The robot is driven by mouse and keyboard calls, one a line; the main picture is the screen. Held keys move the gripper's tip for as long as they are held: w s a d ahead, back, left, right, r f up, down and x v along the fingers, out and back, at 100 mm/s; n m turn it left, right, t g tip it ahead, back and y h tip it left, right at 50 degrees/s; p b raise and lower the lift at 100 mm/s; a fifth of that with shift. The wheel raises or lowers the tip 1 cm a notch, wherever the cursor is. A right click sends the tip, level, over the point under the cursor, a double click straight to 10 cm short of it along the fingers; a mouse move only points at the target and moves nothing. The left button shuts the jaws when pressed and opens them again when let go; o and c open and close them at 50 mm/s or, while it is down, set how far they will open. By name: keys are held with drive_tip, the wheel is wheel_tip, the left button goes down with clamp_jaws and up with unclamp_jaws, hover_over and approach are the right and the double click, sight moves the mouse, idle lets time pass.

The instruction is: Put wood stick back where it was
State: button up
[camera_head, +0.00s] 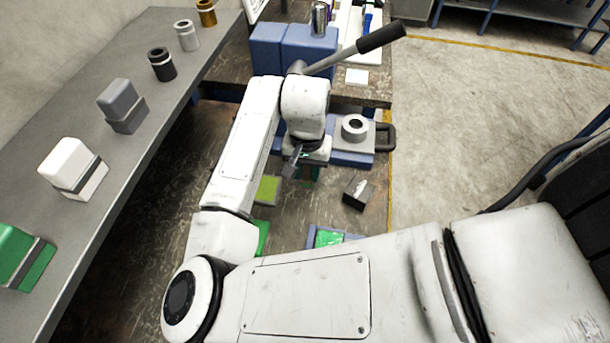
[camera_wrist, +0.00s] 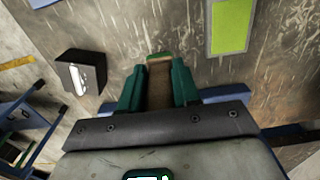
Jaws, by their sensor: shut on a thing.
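My gripper (camera_wrist: 158,88) has two dark green fingers, closed on the two sides of a brown wood stick (camera_wrist: 159,84). A green edge shows at the stick's far end. In the head view my gripper (camera_head: 308,172) hangs below my white wrist, over the workbench. The stick cannot be made out clearly there, because my arm covers much of that spot. I cannot tell whether the stick touches the bench.
A dark box with a white top patch (camera_head: 358,193) lies right of my gripper. A yellow-green pad (camera_head: 267,190) lies to its left. A blue-and-grey fixture with a ring (camera_head: 355,127) and a black-handled lever (camera_head: 381,37) stand behind. A grey shelf (camera_head: 140,60) holds several blocks.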

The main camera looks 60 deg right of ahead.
sight(305, 179)
drive_tip(key=shift+w+f, duration=0.25)
drive_tip(key=shift+f, duration=0.05)
drive_tip(key=shift+d+f+p, duration=0.1)
drive_tip(key=shift+f+p, duration=0.45)
drive_tip(key=shift+f, duration=1.05)
drive_tip(key=shift+f, duration=0.2)
drive_tip(key=o, duration=1.1)
drive_tip(key=shift+c, duration=0.2)
drive_tip(key=shift+r, duration=0.1)
wheel_tip(305, 179, up, 12)
drive_tip(key=shift+r+b, duration=0.15)
drive_tip(key=shift+b, duration=0.75)
